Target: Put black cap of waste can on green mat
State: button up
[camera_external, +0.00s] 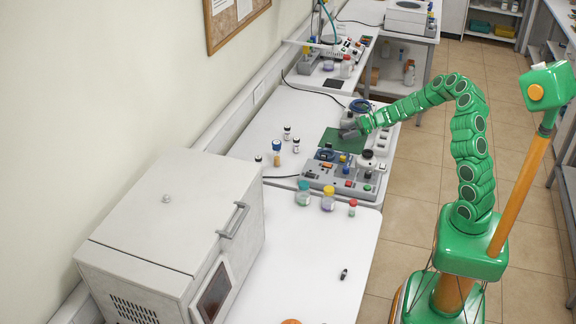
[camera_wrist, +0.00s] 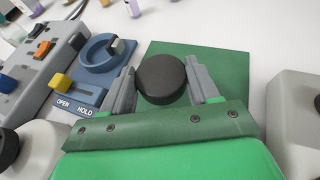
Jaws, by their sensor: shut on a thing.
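The black cap (camera_wrist: 161,79) is a round black disc between the two grey fingers of my gripper (camera_wrist: 163,88), which is shut on it. In the wrist view the cap shows over the green mat (camera_wrist: 220,64), and I cannot tell whether it touches the mat. In the external view my gripper (camera_external: 349,132) is at the mat (camera_external: 334,141), on the white table; the cap cannot be made out there. I cannot tell which container is the waste can.
A grey control box (camera_external: 345,178) with coloured knobs stands in front of the mat. A blue ring holder (camera_wrist: 104,52) marked OPEN and HOLD sits left of the fingers. Small bottles (camera_external: 296,145) stand left of the mat. A grey block (camera_wrist: 294,107) is close on the right.

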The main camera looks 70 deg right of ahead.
aim_at(346, 142)
jog(key=shift+w+d+f, duration=0.1)
jog(key=shift+w+f, duration=0.15)
jog(key=shift+f, duration=1.55)
jog(key=shift+f, duration=0.15)
jog(key=o, duration=1)
jog(key=shift+r, duration=0.2)
jog(key=shift+v, duration=6)
